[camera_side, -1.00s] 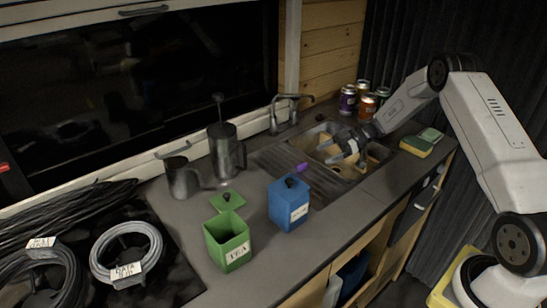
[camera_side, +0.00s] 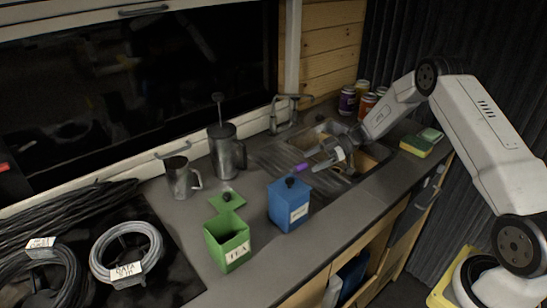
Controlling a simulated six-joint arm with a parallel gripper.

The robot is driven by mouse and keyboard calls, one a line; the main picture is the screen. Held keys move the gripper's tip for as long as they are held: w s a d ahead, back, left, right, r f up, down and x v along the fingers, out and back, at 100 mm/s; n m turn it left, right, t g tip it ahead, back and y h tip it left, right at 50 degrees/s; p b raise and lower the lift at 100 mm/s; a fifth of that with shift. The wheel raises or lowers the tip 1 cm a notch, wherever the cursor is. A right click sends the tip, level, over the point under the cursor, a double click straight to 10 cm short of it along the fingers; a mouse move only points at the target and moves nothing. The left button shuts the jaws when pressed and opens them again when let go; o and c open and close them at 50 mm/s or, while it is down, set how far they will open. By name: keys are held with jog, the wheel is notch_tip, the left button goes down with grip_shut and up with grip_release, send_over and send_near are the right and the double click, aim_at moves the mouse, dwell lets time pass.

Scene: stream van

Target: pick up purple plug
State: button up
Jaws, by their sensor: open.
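The purple plug (camera_side: 283,168) is small and shows just behind the lid of the blue canister (camera_side: 289,207), by the left end of the metal drainboard. Whether it touches the canister cannot be told. My gripper (camera_side: 315,159) is open and empty over the drainboard.
The sink basin (camera_side: 364,163) lies under my wrist. A green tea canister (camera_side: 228,246), metal jug (camera_side: 181,180) and French press (camera_side: 226,152) stand to the left. Cans (camera_side: 347,101) and sponges (camera_side: 416,147) are behind and right. Cable coils (camera_side: 127,250) lie front left.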

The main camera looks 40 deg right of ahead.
aim_at(305, 164)
jog(key=shift+x, duration=1.65)
jog(key=shift+r, duration=0.1)
grip_shut()
